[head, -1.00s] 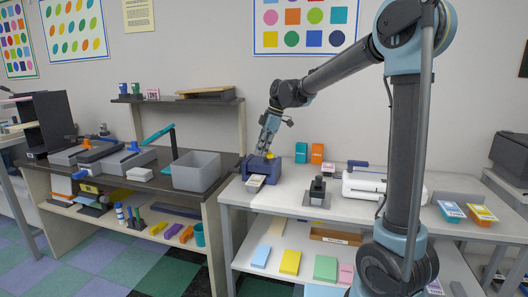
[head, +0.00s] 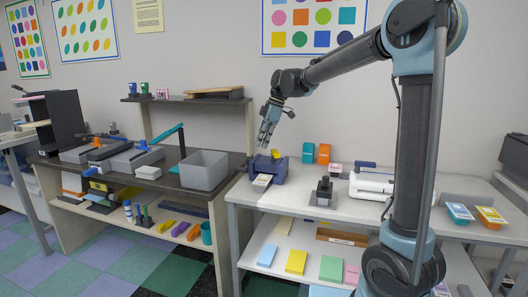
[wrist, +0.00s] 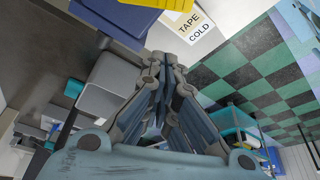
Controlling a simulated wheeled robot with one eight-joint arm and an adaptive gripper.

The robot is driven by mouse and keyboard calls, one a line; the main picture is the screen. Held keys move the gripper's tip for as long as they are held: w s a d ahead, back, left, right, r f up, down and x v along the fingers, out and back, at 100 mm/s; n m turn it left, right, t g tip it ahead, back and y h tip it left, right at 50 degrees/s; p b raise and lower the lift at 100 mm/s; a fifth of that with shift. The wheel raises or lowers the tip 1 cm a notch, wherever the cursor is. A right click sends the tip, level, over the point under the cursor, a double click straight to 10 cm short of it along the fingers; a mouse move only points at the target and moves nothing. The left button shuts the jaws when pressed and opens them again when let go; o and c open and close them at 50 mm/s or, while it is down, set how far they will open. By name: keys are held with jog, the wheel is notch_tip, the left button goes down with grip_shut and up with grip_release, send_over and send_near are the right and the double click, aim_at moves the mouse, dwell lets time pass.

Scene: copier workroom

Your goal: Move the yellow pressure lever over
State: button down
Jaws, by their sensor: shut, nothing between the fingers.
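A small blue machine (head: 279,171) stands at the left end of the white table. Its yellow lever (head: 275,154) shows on top, and a pale labelled card or plate (head: 262,182) is at its front. My gripper (head: 264,146) is above the machine, just left of the lever and apart from it, pointing down with its fingers together and empty. In the wrist view, the yellow lever (wrist: 180,4) is cut off by the top edge beside the blue body (wrist: 115,16). The label (wrist: 196,36) reads "TAPE COLD". The fingertips (wrist: 165,60) are shut with nothing between them.
A grey bin (head: 204,170) stands on the dark counter to the left. Orange and teal boxes (head: 316,153) are behind the machine. A black stamp-like device (head: 323,190) and a white machine (head: 370,186) stand to its right. Bare tabletop lies between them.

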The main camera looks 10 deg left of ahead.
jog(key=v, duration=0.6)
jog(key=s+d+f+m+t, duration=0.15)
jog(key=s+d+m, duration=0.25)
jog(key=d, duration=0.5)
jog(key=s+d+f+m+h, duration=0.1)
jog(key=s+d+f+m, duration=0.2)
jog(key=d, duration=0.5)
jog(key=s+d+f+m+t, duration=0.15)
jog(key=s+d+m, duration=0.25)
jog(key=d, duration=0.5)
jog(key=s+d+f+m+h, duration=0.2)
jog(key=s+d+f+m, duration=0.9)
jog(key=s+d+f, duration=0.4)
notch_tip(320, 180, down, 3)
jog(key=shift+s+f+t+h, duration=0.15)
jog(key=shift+s+t+h, duration=0.15)
jog(key=shift+s, duration=0.2)
